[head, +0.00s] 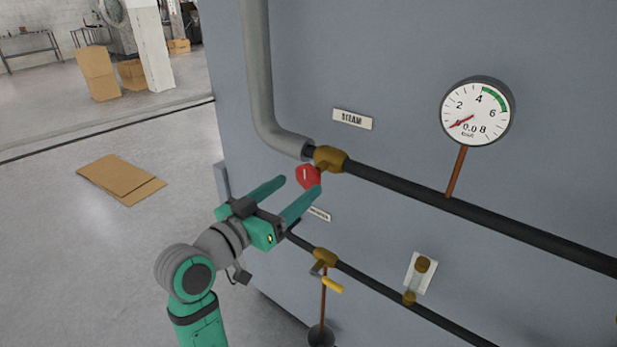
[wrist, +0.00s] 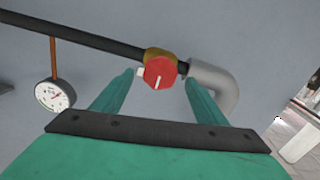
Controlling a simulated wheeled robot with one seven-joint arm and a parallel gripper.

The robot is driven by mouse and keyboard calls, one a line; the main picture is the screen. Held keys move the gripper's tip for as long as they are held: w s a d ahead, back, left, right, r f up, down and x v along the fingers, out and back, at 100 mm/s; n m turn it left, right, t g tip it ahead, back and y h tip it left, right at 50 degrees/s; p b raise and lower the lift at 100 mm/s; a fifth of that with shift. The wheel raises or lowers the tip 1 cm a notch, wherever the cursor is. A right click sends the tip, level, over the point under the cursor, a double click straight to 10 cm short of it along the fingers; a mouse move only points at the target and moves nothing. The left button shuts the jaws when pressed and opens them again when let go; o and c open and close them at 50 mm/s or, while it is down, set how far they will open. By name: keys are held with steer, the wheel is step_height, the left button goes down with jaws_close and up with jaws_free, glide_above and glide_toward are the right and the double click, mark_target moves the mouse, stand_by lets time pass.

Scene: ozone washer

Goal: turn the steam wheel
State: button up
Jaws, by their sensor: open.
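The steam wheel is a small red knob (head: 308,177) with a white mark, on a brass valve (head: 329,159) below the STEAM label (head: 352,119). My gripper (head: 293,190) is open, its two green fingers pointing toward the wheel. In the head view the right fingertip overlaps the wheel's lower edge. In the wrist view the red wheel (wrist: 160,72) shows between and slightly beyond the fingertips (wrist: 160,76), with a gap on each side. I cannot tell the exact depth left between fingertips and wheel.
A black pipe (head: 480,216) runs right from the valve, and a grey pipe (head: 260,85) rises from it. A gauge (head: 477,112) reads near zero. A lower brass valve (head: 325,257) with a yellow handle sits below my gripper. Flat cardboard (head: 122,180) lies on the open floor.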

mark_target(305, 180)
steer(key=shift+x, duration=2.95)
steer(key=c, duration=1.1)
